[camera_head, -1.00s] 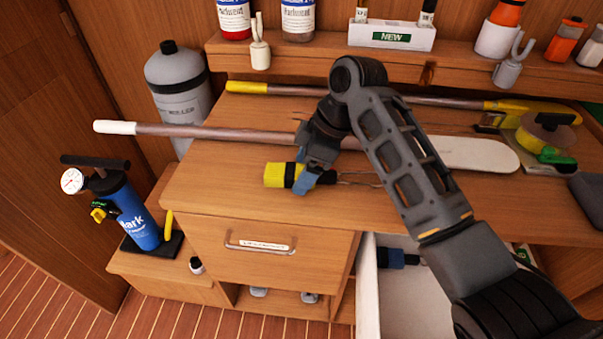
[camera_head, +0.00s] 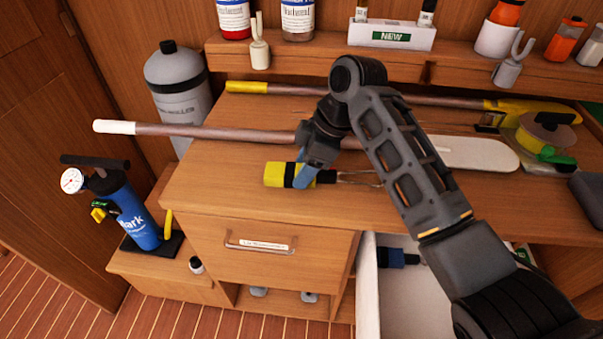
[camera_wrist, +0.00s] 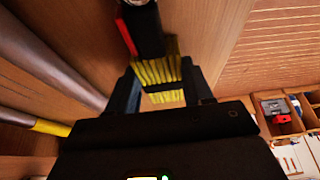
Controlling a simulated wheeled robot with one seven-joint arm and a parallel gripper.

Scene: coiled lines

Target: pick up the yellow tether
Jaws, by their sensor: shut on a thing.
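The yellow tether (camera_head: 276,174) is a short bundle of yellow line with a black band, near the front of the wooden counter top. A black part and a thin metal piece extend to its right. My gripper (camera_head: 304,176) comes down over the bundle, with a blue finger against it beside the black band. In the wrist view the yellow strands of the tether (camera_wrist: 158,72) lie between the two fingers of my gripper (camera_wrist: 162,88), which is shut on them. The tether appears to be at counter level; I cannot tell whether it is clear of the wood.
A paddle (camera_head: 220,133) with a white grip lies just behind the tether, under my arm. Another pole with a yellow grip (camera_head: 246,87) lies further back. An open drawer (camera_head: 410,300) is at front right. A blue pump (camera_head: 137,217) stands lower left. The counter's front left is clear.

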